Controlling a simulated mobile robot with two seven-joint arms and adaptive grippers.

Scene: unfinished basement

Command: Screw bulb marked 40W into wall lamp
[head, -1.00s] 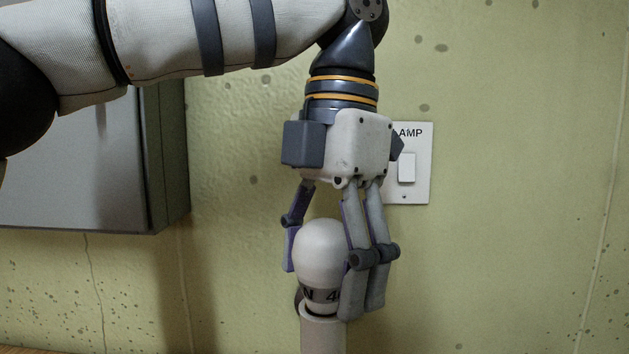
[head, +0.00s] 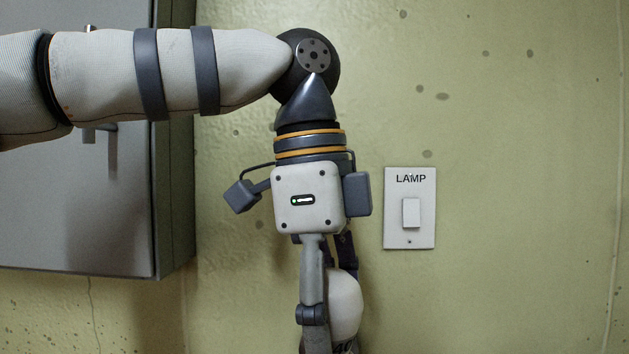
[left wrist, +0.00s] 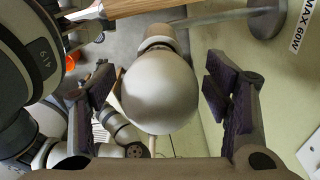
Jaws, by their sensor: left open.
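The white bulb (head: 345,303) stands upright at the bottom of the head view, partly behind a finger. Dark print on its lower part is cut off, with a "40" partly showing. In the left wrist view the bulb (left wrist: 160,92) fills the middle, its base end at the lamp's socket (left wrist: 158,38). My left gripper (head: 326,340) points down over the bulb, open, with fingers around it. In the left wrist view gaps show between both pads and the bulb. The socket is out of the head view, so how deep the bulb sits cannot be told. My right gripper is not in view.
A LAMP switch plate (head: 410,208) is on the green wall to the right. A grey metal cabinet (head: 90,200) juts out at the left. The left wrist view shows the lamp's wall mount (left wrist: 266,18) and a "MAX 60W" label (left wrist: 301,28). The wall right of the switch is clear.

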